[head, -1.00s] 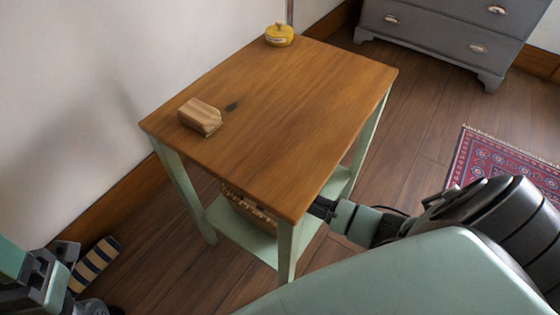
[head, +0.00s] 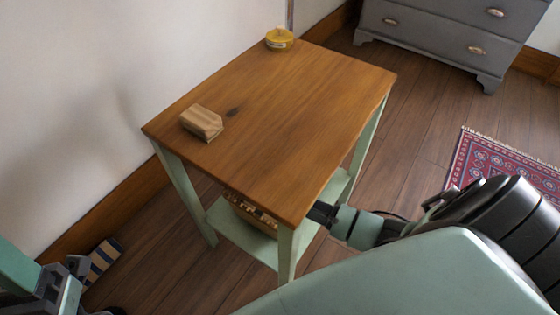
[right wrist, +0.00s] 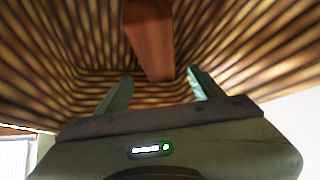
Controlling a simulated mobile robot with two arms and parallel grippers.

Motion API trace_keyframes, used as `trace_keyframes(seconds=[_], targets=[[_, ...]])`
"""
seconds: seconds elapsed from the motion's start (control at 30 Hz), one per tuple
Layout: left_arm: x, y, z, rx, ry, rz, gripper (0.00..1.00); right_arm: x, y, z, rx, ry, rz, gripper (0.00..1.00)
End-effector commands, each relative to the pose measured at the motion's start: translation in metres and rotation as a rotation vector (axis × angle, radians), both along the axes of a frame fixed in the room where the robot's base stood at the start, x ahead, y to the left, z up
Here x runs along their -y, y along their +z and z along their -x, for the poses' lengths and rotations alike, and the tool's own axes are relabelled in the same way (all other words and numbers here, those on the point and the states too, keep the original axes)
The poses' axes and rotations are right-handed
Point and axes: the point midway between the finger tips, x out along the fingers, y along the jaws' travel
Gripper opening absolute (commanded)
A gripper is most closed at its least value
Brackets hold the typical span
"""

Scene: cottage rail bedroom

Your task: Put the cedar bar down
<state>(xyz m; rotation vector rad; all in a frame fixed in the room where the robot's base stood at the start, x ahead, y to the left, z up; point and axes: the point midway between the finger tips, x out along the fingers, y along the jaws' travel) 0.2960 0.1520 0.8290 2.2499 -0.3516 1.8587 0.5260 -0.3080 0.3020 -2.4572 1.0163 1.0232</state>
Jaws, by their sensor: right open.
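A reddish-brown wooden bar (right wrist: 150,35), which looks like the cedar bar, is inside a striped woven basket (right wrist: 60,60) in the right wrist view. My right gripper (right wrist: 160,76) is open, its two fingers on either side of the bar's near end, with gaps showing. In the head view the basket (head: 250,211) sits on the lower shelf of the side table, mostly hidden by the tabletop. My right arm reaches under the tabletop there and its gripper is hidden. My left gripper (head: 72,280) is at the lower left, partly cut off; its jaws are unclear.
The side table's wooden top (head: 280,110) holds a pale wooden block (head: 201,122) and a round yellow tin (head: 279,38). A striped object (head: 104,257) is on the floor near my left gripper. A grey dresser (head: 440,35) and red rug (head: 495,165) are to the right.

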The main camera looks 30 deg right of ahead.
Motion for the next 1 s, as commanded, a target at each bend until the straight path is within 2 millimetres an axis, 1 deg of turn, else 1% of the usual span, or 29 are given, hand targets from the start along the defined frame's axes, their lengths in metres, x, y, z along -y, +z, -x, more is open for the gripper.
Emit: trace_keyframes(seconds=[0.03,0.1,0.3,0.43,0.9,0.97,1.0], targets=[[0.0,0.007,0.001,-0.012,-0.001,0.001,0.62,-0.006,0.013,0.005,0.001,0.0,-0.003,0.67],[-0.001,0.01,0.002,-0.018,-0.002,0.002,0.62,-0.012,0.022,0.011,0.002,-0.001,-0.003,0.67],[-0.001,0.018,0.003,-0.019,-0.003,0.002,0.62,-0.023,0.037,0.023,0.002,-0.001,-0.001,0.67],[0.0,0.019,0.003,-0.019,-0.003,0.002,0.62,-0.025,0.038,0.026,0.001,-0.001,0.001,0.67],[0.0,0.02,0.003,-0.019,-0.003,0.002,0.62,-0.025,0.038,0.025,0.002,-0.001,0.001,0.67],[0.0,0.021,-0.002,-0.031,-0.001,-0.001,0.62,-0.024,0.041,0.024,0.001,0.006,0.003,0.67],[0.002,0.021,-0.009,-0.051,0.001,-0.008,0.62,-0.024,0.044,0.023,0.001,0.016,0.006,0.67]])
